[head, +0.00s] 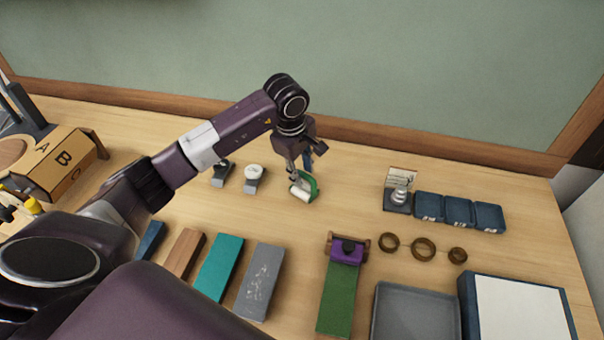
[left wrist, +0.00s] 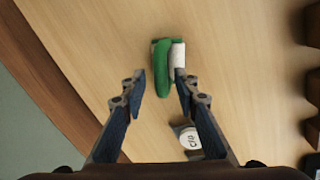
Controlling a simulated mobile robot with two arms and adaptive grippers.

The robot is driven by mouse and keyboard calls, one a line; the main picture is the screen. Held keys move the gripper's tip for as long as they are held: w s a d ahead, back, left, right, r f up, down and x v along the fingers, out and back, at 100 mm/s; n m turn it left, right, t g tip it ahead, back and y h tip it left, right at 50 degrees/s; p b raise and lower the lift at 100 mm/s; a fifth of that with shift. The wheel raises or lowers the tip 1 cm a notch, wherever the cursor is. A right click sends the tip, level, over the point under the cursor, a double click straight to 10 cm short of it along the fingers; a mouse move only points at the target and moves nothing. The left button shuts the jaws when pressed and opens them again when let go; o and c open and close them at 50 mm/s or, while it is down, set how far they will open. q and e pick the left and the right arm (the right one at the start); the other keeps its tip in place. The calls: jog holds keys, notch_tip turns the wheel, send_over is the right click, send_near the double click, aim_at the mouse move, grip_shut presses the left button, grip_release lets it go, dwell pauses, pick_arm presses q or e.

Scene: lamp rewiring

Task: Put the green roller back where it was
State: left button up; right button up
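The green roller, with a green curved body (head: 312,190) and a white cylinder, lies on the wooden table near its back edge in the head view. In the left wrist view the roller (left wrist: 162,75) shows at the fingertips, its white part close to the right-hand finger. My left gripper (head: 299,172) is over it, pointing down. In the left wrist view the gripper (left wrist: 159,78) has its fingers apart, with the roller between or just beyond the tips; contact cannot be told. My right gripper is not in view.
Two small grey stands (head: 222,173) (head: 253,180) are left of the roller; one has a white round top. Several coloured blocks (head: 219,265) lie in front. A purple tool (head: 348,250) is on a green strip (head: 337,300). Blue trays (head: 458,212) are right. Table between roller and trays is clear.

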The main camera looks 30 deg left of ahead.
aim_at(297, 192)
pick_arm(q)
notch_tip(297, 192, up, 10)
jog(key=s+b, duration=0.2)
jog(key=b, duration=0.1)
jog(key=shift+a+r, duration=0.2)
jog(key=shift+r, duration=0.05)
jog(key=shift+s, duration=0.1)
